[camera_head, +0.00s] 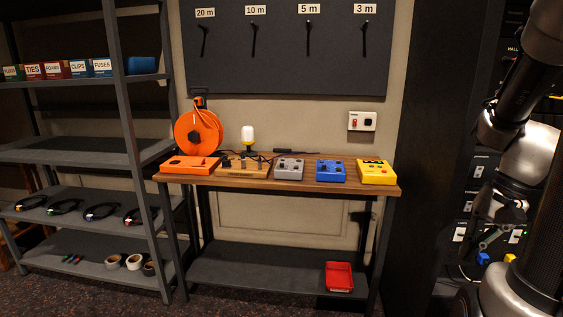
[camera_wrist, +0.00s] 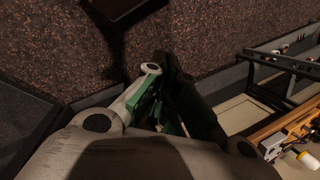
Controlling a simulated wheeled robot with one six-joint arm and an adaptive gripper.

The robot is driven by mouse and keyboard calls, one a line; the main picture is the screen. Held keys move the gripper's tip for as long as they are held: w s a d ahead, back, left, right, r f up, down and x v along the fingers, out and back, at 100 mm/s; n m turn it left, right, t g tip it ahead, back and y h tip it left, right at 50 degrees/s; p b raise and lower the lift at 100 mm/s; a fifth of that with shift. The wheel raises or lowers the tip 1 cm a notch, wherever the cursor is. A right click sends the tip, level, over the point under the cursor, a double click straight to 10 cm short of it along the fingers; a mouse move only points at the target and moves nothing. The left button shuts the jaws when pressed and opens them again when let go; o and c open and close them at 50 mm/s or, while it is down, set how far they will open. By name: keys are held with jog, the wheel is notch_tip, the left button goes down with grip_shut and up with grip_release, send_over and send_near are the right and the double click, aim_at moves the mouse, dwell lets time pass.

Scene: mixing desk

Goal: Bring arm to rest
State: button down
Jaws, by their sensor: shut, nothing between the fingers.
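My arm runs down the right edge of the head view, over the dark cabinet side. My gripper (camera_head: 488,240) hangs low there, to the right of the wooden-topped desk (camera_head: 230,183) and clear of it. In the wrist view my gripper (camera_wrist: 162,75) is shut and empty, its fingers together above the speckled dark carpet. The wrist view also shows part of the desk at its lower right. Nothing touches the fingers.
The desk holds an orange cable reel (camera_head: 198,134), a blue box (camera_head: 331,170) and a yellow box (camera_head: 376,171). A red tray (camera_head: 339,276) sits on its lower shelf. Grey shelving (camera_head: 75,152) stands at left. A dark panel with switches (camera_head: 480,170) is behind my arm.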

jog(key=s+a+r+n+t+h, duration=0.3)
jog(key=a+r+n, duration=0.5)
jog(key=r, duration=0.4)
jog(key=shift+n+t, duration=0.5)
jog(key=shift+n, duration=0.1)
jog(key=shift+s, duration=0.15)
